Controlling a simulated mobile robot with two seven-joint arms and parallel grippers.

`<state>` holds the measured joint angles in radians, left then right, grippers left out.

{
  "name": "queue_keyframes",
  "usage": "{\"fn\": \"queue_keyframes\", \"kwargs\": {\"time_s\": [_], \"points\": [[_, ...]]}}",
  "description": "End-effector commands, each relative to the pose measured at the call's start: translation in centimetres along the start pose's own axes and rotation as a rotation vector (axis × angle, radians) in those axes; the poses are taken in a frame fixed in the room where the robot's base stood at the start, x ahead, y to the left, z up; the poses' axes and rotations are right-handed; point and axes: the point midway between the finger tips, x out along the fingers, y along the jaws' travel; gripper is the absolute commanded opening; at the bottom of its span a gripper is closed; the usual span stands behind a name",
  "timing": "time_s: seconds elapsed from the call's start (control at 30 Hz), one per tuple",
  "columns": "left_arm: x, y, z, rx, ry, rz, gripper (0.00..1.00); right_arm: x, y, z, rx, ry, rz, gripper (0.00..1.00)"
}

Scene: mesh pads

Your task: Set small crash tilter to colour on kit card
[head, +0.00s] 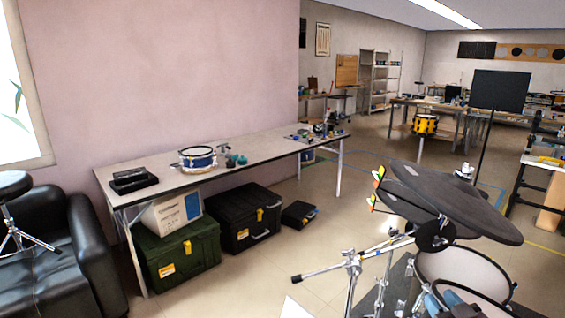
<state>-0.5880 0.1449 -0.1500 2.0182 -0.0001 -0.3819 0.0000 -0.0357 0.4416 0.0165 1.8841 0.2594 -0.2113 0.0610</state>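Two dark grey cymbal pads (460,205) overlap on a stand at the right, both tilted; I cannot tell which is the small crash. A silver fitting (465,172) sits at the top of the upper pad. Small coloured tabs in red, yellow and green (379,173) stand at the pads' left edge, with a second set just below. Any pointer against them is too small to read. No kit card can be made out. My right gripper (442,301) seems to show at the bottom edge as pale blue fingers, over the drum; its opening is unclear. My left gripper is not in view.
Chrome stand arms (350,264) and white mesh drum pads (465,270) crowd the space below the cymbals. A long table (250,150) with a blue snare, cases beneath, stands left. A black sofa (60,250) is far left. Floor between table and kit is clear.

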Motion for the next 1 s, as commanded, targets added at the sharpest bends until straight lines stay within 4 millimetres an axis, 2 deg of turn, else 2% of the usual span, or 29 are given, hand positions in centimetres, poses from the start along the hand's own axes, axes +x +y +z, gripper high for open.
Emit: {"fn": "queue_keyframes", "kwargs": {"time_s": [0.03, 0.1, 0.17, 0.3, 0.5, 0.6, 0.73, 1.0], "points": [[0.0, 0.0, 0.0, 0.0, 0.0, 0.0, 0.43, -1.6, -1.5, 2.2, -0.016, -0.058, -0.003, 0.38], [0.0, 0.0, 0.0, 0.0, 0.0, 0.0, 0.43, -3.8, -3.4, 5.0, -0.042, -0.134, -0.006, 0.38], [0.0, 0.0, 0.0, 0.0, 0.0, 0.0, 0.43, -6.1, -5.1, 7.3, -0.058, -0.202, -0.009, 0.38], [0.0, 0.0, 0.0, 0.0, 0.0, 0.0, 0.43, -12.0, -9.0, 12.0, -0.061, -0.35, -0.012, 0.38], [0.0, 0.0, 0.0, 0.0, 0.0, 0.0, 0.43, -19.2, -12.8, 16.1, 0.006, -0.488, -0.004, 0.38], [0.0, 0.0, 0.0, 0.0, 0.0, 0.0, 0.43, -21.6, -13.6, 17.4, 0.036, -0.534, 0.004, 0.38], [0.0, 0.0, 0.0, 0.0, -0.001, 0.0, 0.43, -23.3, -13.8, 18.3, 0.048, -0.566, 0.013, 0.38], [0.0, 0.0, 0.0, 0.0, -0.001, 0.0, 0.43, -23.5, -13.7, 18.5, 0.048, -0.571, 0.013, 0.38]]}}
